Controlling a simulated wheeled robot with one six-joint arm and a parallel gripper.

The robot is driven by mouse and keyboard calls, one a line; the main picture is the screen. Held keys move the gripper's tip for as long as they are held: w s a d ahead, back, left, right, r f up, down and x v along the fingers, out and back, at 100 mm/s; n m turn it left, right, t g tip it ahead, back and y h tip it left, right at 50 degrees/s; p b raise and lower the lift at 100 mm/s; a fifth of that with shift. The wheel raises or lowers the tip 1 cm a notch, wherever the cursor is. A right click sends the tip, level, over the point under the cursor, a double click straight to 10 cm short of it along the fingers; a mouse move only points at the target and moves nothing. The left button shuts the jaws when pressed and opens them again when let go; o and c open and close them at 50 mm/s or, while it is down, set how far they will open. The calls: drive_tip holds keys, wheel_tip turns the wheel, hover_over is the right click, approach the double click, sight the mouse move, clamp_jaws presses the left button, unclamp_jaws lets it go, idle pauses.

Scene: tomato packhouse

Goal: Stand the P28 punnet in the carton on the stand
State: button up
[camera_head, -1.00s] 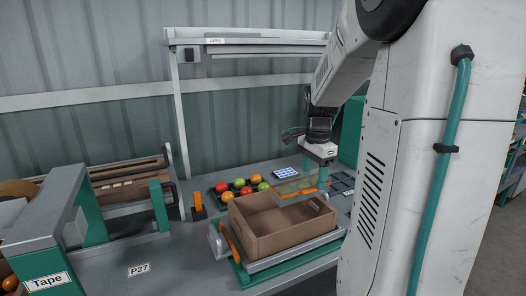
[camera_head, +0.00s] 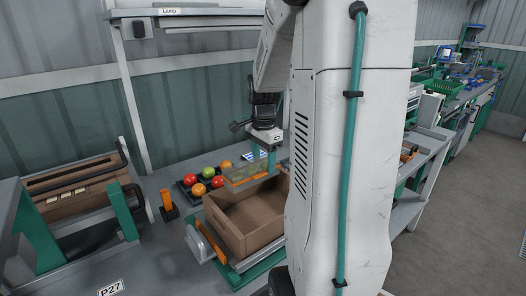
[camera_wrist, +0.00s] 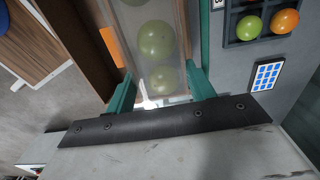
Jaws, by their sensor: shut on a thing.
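My gripper (camera_head: 264,160) is shut on a clear punnet (camera_head: 240,180) with an orange label and holds it above the far edge of the brown carton (camera_head: 235,240). In the wrist view the punnet (camera_wrist: 180,12) shows green tomatoes inside, between the two teal fingers of my gripper (camera_wrist: 160,88). No P28 marking can be read on it. The carton is open at the top and looks empty where I see in; its right part is hidden behind my arm column. It sits on the stand (camera_head: 250,268), which has green and grey rails and orange side pieces.
A black tray (camera_head: 183,190) of red, orange and green tomatoes lies behind the carton. A blue-keyed pad (camera_wrist: 267,76) lies near the tray. A lamp frame (camera_head: 135,100) stands at the back. Another brown carton (camera_head: 75,208) is at left, and a P27 label (camera_head: 111,288) lies in front.

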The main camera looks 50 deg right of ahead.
drive_tip(key=shift+f, duration=5.25)
drive_tip(key=o, duration=1)
drive_tip(key=shift+c, duration=1.3)
drive_tip(key=shift+r, duration=5.05)
